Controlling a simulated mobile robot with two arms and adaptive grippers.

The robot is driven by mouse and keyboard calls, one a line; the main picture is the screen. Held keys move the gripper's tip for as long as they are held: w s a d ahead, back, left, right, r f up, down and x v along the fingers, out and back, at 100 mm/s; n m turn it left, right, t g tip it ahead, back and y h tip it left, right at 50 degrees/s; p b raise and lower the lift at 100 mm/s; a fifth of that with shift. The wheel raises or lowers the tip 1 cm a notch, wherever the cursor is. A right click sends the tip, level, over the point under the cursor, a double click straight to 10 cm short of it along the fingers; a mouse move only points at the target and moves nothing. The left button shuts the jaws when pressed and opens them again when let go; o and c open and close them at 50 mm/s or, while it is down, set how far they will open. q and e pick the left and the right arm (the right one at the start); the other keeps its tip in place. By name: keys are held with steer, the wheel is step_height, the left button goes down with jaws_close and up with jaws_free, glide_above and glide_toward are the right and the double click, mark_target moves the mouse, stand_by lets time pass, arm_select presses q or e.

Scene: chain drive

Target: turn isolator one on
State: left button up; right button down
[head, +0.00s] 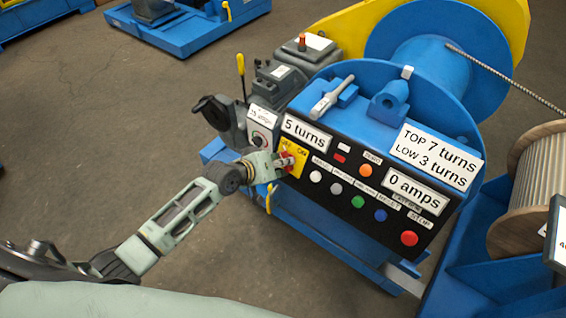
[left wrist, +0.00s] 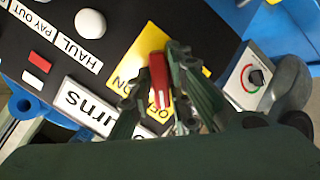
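The isolator is a red handle on a yellow plate (head: 298,150) with OFF and ON lettering, at the left end of the black control panel. My left gripper (head: 286,163) is at this handle and hides part of it in the head view. In the left wrist view the red handle (left wrist: 158,78) lies between the two fingers of my left gripper (left wrist: 160,75), over the yellow plate (left wrist: 130,68). The fingertips are close to it on both sides; I cannot tell whether they press on it. The lettering is partly covered. My right gripper is not in view.
The black panel (head: 335,205) carries several coloured buttons, including a red one (head: 409,238). A small dial box (head: 260,138) stands left of the isolator. A blue winch drum (head: 425,65) is behind, and a wooden reel (head: 535,190) is at right. Open floor lies at left.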

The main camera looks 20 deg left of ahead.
arm_select(q)
jaws_close()
